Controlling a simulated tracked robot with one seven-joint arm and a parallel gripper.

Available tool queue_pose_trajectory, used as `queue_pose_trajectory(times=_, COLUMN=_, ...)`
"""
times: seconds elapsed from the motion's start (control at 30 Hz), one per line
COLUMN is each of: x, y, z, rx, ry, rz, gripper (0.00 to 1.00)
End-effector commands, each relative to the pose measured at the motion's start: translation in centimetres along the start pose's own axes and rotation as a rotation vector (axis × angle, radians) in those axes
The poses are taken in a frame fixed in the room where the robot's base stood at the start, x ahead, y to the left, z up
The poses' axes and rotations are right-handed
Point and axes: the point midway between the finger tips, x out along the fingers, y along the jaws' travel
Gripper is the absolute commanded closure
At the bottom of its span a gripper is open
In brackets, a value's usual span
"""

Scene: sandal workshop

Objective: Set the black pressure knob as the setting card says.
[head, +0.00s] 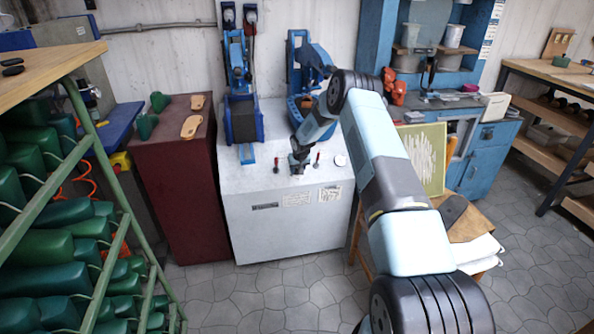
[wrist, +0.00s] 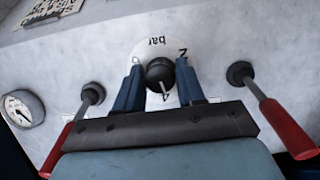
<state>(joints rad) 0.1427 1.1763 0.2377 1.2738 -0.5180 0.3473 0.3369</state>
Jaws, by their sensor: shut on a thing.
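The black pressure knob (wrist: 160,74) sits on a round white dial plate (wrist: 150,47) in the wrist view. "bar", a "2" and a "4" show on the plate, upside down; the fingers and knob hide other marks. My gripper (wrist: 158,68) has its two blue fingers on either side of the knob and is shut on it. In the head view my gripper (head: 298,168) is down at the top of the white press (head: 285,235) and hides the knob.
Two red-handled levers (wrist: 68,140) and (wrist: 285,130) flank my gripper closely. A round gauge (wrist: 22,108) lies at left in the wrist view. A dark red cabinet (head: 180,200) stands left of the press, and a green rack (head: 100,160) of shoe lasts is further left.

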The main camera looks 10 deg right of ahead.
Motion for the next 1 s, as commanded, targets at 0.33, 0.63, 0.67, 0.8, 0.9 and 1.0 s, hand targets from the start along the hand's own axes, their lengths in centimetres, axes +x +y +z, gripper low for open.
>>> queue_pose_trajectory(times=0.33, x=0.01, y=0.11, z=0.03, rx=0.133, ry=0.003, rz=-0.052, gripper=0.92)
queue_pose_trajectory(times=0.63, x=0.05, y=0.27, z=0.10, rx=0.382, ry=0.009, rz=-0.146, gripper=0.92)
queue_pose_trajectory(times=0.67, x=0.05, y=0.29, z=0.10, rx=0.409, ry=0.010, rz=-0.157, gripper=0.92)
queue_pose_trajectory(times=0.8, x=0.08, y=0.36, z=0.18, rx=0.534, ry=0.012, rz=-0.204, gripper=0.92)
queue_pose_trajectory(times=0.9, x=0.09, y=0.40, z=0.22, rx=0.623, ry=0.014, rz=-0.237, gripper=0.92)
queue_pose_trajectory(times=1.0, x=0.08, y=0.47, z=0.22, rx=0.712, ry=0.017, rz=-0.270, gripper=0.92)
